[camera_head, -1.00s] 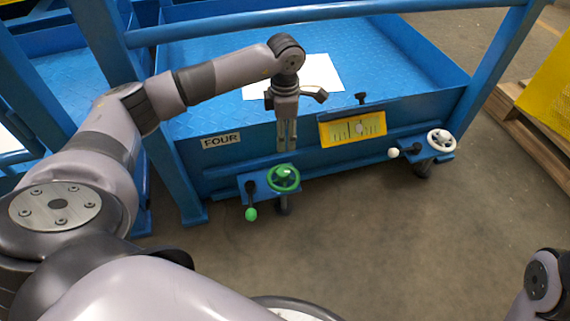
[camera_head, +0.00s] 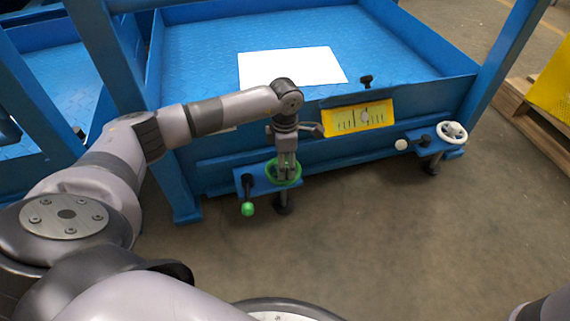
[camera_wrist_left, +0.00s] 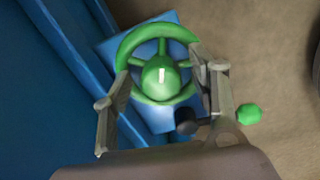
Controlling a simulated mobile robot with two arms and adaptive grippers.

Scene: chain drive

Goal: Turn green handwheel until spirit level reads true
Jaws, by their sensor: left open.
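The green handwheel (camera_head: 297,171) sits on a blue bracket low on the front of the blue platform. In the left wrist view the handwheel (camera_wrist_left: 158,70) shows its spokes and a hub with a white mark. My left gripper (camera_head: 287,178) is over it, pointing down. Its open fingers (camera_wrist_left: 165,95) stand apart on either side of the hub, over the rim; I cannot tell whether they touch it. The yellow spirit level (camera_head: 345,121) hangs on the platform front, tilted in the picture. Its bubble (camera_head: 366,117) appears right of the middle mark. My right gripper is out of view.
A crank with a green knob (camera_head: 248,209) is left of the handwheel, and that knob (camera_wrist_left: 249,113) shows in the left wrist view. A white handwheel (camera_head: 453,132) with a white knob (camera_head: 401,144) is at the right. The floor in front is clear.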

